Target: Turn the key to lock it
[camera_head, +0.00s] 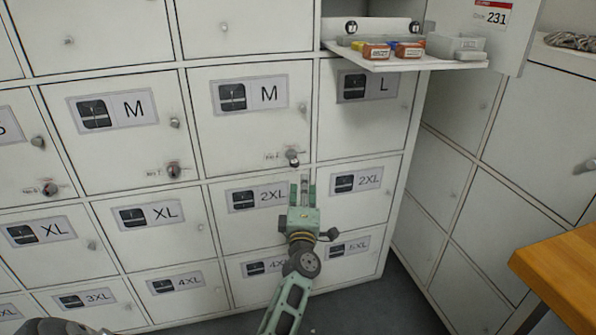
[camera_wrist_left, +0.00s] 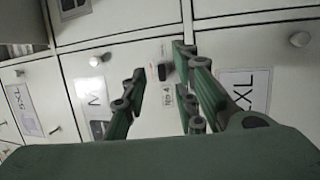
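A dark key (camera_head: 292,158) sits in the lock at the lower right of the white locker door marked M (camera_head: 245,125), in the middle of the head view. In the left wrist view, the key (camera_wrist_left: 166,72) shows between the finger ends, beside a small printed tag (camera_wrist_left: 168,95). My left gripper (camera_head: 303,184) is just below the key in the head view, pointing up toward the door. Its fingers stand apart in the left wrist view (camera_wrist_left: 160,68), with nothing visibly gripped. Whether a finger touches the key cannot be told. My right gripper is not in view.
Another M door (camera_head: 125,140) to the left has its own lock with a key (camera_head: 174,171). An open compartment above holds a shelf (camera_head: 430,64) with small boxes that sticks out. A wooden table (camera_head: 565,265) stands at the lower right. Grey floor is free between.

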